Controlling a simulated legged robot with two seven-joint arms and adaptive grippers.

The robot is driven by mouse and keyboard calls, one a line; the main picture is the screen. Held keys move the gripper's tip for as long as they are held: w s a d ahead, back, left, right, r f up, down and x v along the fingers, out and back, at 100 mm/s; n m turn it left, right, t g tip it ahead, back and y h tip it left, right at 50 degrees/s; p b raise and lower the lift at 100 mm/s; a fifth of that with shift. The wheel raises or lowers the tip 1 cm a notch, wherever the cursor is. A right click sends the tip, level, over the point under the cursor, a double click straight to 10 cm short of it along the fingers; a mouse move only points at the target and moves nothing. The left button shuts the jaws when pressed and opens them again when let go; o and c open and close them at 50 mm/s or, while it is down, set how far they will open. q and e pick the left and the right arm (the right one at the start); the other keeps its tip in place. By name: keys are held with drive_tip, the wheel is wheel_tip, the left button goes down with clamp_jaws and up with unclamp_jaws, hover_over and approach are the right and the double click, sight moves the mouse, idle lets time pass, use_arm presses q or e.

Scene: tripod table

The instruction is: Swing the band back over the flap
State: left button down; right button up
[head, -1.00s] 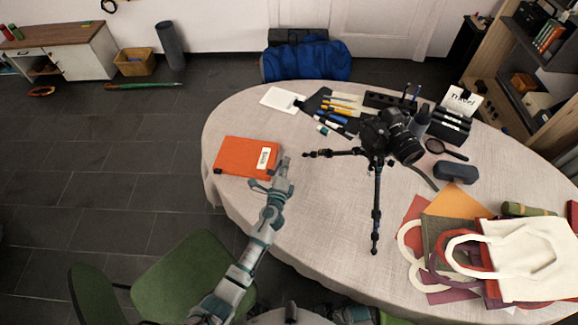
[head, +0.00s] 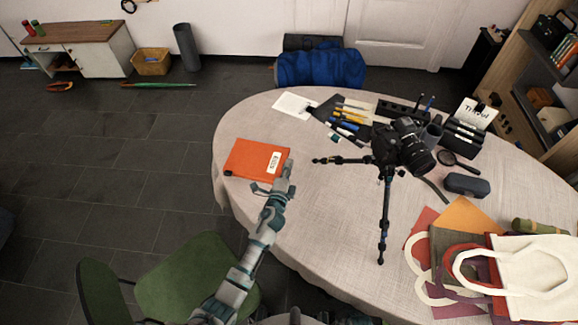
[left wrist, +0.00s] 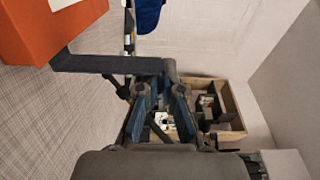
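An orange folder (head: 256,159) with a white label lies at the left of the table. In the left wrist view the folder (left wrist: 50,28) is at the upper left. A dark flat strip (left wrist: 90,63), which looks like the band, runs from the folder's edge across to my left fingers. My left gripper (head: 274,180) is at the folder's right front corner, its two fingers spread. The flap cannot be told apart. My right gripper is not seen.
A camera on a tripod (head: 386,195) stands right of my left arm. Cloth bags (head: 520,270) lie at the right front, and pens (head: 350,118) lie behind. A green chair (head: 190,275) stands before the table. The cloth between folder and tripod is clear.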

use_arm(q)
drive_tip(key=c, duration=1.3)
unclamp_jaws()
drive_tip(key=shift+f, duration=0.2)
drive_tip(key=shift+r, duration=0.1)
drive_tip(key=s, duration=0.4)
drive_tip(key=s+a, duration=0.1)
drive_tip(key=s, duration=0.2)
drive_tip(key=s+a, duration=0.1)
drive_tip(key=s, duration=0.3)
drive_tip(key=shift+s, duration=0.35)
drive_tip(key=shift+c, duration=0.3)
